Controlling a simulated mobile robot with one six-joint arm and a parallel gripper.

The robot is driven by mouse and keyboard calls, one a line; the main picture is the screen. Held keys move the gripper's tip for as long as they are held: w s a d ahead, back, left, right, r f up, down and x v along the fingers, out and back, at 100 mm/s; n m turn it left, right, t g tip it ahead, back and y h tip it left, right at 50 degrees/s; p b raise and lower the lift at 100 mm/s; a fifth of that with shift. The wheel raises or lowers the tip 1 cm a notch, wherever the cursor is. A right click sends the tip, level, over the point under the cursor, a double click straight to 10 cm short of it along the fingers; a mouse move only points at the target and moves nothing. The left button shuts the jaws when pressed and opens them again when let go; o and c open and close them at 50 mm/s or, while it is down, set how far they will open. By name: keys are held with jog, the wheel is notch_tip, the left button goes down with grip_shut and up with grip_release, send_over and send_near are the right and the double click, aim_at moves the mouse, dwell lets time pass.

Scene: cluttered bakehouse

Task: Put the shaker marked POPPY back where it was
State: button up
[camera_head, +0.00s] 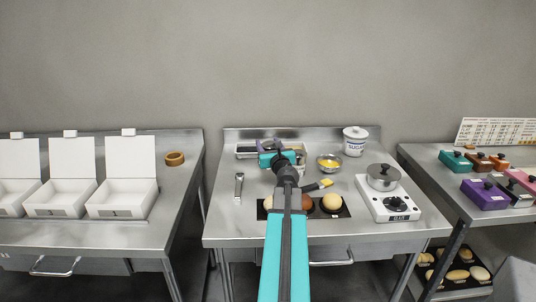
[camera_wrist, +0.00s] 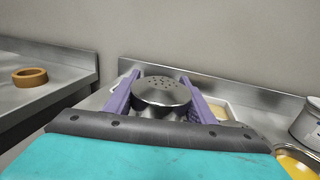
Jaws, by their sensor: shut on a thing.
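My gripper (camera_wrist: 163,80) is shut on a shaker (camera_wrist: 160,94) with a domed, perforated metal top, between the two purple fingers. The shaker looks about upright. Its label is hidden, so I cannot read whether it says POPPY.
A sugar canister (camera_head: 355,144), a bowl of yellow contents (camera_head: 329,163), a brush (camera_head: 318,185) and a pot (camera_head: 383,178) on a hotplate (camera_head: 397,213) stand to the right. A dark tray with dough balls (camera_head: 343,210) is in front. A metal tool (camera_head: 239,185) lies left.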

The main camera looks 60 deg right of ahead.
jog(key=shift+f+b, duration=0.6)
jog(key=shift+f, duration=1.25)
jog(key=shift+f, duration=0.15)
jog(key=o, duration=1.2)
jog(key=shift+r, duration=0.2)
